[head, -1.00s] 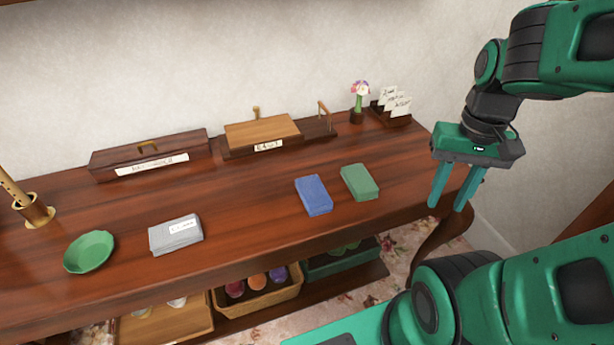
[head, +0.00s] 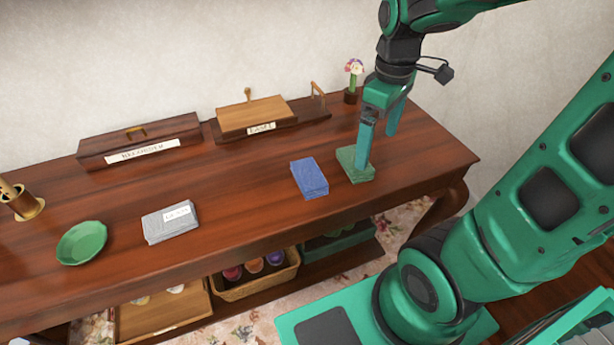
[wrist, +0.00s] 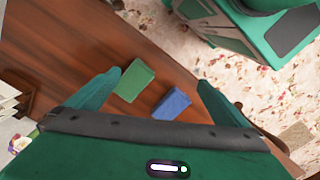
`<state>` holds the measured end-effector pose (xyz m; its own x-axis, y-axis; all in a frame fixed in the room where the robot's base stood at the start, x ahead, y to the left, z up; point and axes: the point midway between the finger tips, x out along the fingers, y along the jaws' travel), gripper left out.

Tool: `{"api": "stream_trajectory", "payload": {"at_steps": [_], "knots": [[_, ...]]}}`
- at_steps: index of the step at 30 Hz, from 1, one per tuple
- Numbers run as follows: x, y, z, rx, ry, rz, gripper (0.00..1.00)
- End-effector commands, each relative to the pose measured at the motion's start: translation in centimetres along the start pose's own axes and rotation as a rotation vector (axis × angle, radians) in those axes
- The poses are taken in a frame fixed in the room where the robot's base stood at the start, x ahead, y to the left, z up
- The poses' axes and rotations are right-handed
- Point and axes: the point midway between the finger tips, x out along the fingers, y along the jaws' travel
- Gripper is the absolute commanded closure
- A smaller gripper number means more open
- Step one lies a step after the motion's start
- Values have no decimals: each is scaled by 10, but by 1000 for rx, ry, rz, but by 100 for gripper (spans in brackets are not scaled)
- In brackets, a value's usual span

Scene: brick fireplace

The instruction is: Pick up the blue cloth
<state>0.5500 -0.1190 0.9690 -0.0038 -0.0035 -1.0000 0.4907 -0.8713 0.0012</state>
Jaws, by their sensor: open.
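The blue cloth (head: 310,178) is a folded block lying flat on the wooden table, left of the folded green cloth (head: 352,170). My gripper (head: 378,150) is open and empty, above and around the right side of the green cloth in the head view, with one finger in front of that cloth. In the wrist view the blue cloth (wrist: 171,104) lies between the open fingers, nearer the right one. The green cloth (wrist: 134,81) lies there nearer the left finger. Neither cloth is held. The gripper's exact height above the table cannot be told.
A grey cloth stack (head: 170,223) with a label and a green dish (head: 82,243) stand at left on the table (head: 240,205). A wooden box (head: 140,144) and a wooden board stand (head: 253,117) line the wall. A flower vase (head: 351,95) is behind my gripper.

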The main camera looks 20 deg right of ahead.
Motion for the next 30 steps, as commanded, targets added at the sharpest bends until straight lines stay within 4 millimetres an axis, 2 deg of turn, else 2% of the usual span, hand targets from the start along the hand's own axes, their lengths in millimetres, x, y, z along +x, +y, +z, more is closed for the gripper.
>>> {"api": "stream_trajectory", "payload": {"at_steps": [1, 6, 9, 12, 16, 24, 30], "knots": [[5, -5, -26, -165, -6, -1, 0], [21, -27, -95, -652, -2, -1, 0], [28, -40, -122, -848, 1, 0, 0], [34, -49, -138, -972, 2, -1, 0], [43, -54, -146, -1037, 3, -1, 0], [81, -55, -146, -1041, 2, -3, 0], [94, -55, -147, -1039, 4, -1, 0]]}}
